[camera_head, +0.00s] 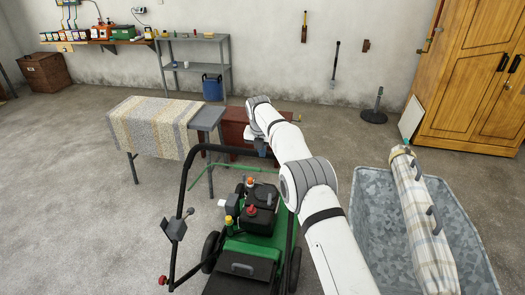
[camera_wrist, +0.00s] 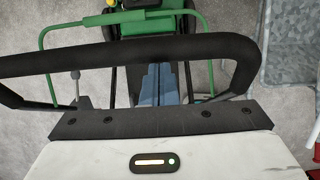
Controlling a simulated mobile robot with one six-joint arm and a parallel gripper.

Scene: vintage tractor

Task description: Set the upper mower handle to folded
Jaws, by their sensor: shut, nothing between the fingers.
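The green and black mower (camera_head: 255,215) stands on the floor in front of me. Its black upper handle (camera_head: 190,165) rises from the left side, and its top bar runs right toward my gripper (camera_head: 262,149). In the wrist view the black handle bar (camera_wrist: 90,63) crosses the picture as a wide loop. My gripper (camera_wrist: 158,72) has its blue-grey fingers together and empty, at the middle of that bar. I cannot tell whether they touch it. The green lower frame (camera_wrist: 60,36) shows beyond. My arm hides part of the handle's right side in the head view.
A galvanized trough (camera_head: 375,215) with a rolled striped cloth (camera_head: 425,225) stands close on the right. A cloth-covered table (camera_head: 150,125) and a red-brown chest (camera_head: 235,130) stand behind the mower. The floor at left is clear.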

